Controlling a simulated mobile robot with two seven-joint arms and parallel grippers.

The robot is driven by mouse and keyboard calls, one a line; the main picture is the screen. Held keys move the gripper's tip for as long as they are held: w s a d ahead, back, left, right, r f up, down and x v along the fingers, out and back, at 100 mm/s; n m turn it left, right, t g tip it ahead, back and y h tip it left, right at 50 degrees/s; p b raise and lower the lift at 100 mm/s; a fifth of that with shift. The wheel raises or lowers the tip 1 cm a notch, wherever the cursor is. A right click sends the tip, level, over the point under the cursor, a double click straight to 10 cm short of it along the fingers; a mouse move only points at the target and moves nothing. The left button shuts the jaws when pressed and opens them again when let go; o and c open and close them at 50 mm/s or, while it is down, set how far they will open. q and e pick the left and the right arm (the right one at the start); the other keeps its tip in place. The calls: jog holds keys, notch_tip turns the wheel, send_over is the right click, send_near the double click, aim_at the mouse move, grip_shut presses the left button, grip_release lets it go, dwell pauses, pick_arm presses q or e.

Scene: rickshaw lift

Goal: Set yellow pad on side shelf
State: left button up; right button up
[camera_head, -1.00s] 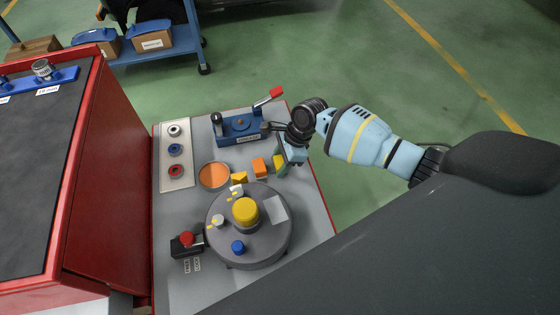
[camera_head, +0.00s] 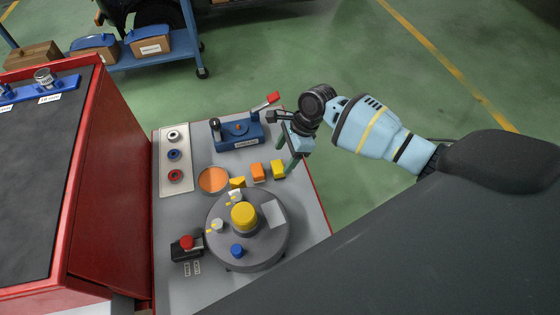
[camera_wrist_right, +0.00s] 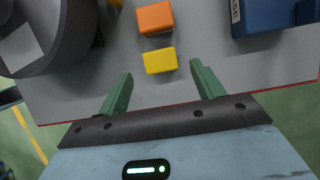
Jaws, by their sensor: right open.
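The yellow pad (camera_head: 278,169) is a small block lying on the grey side shelf (camera_head: 185,220), close to its right edge. In the right wrist view the yellow pad (camera_wrist_right: 160,61) lies flat, a little beyond the open fingertips and between their lines. My right gripper (camera_head: 287,155) is open and empty, just to the right of the pad in the head view. Its two green fingers (camera_wrist_right: 161,70) are spread wide in the wrist view, with bare shelf and floor between them. My left gripper is not in view.
An orange block (camera_head: 258,171) is beside the pad, with a yellow wedge (camera_head: 237,183) further left. A grey round turntable (camera_head: 280,240) with a yellow knob stands in front. A blue fixture with a red-tipped lever (camera_head: 238,131) stands behind. A red cabinet (camera_head: 115,200) is at left.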

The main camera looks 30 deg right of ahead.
jog(key=p+v, duration=0.1)
jog(key=v, duration=0.5)
jog(key=shift+s+d, duration=0.1)
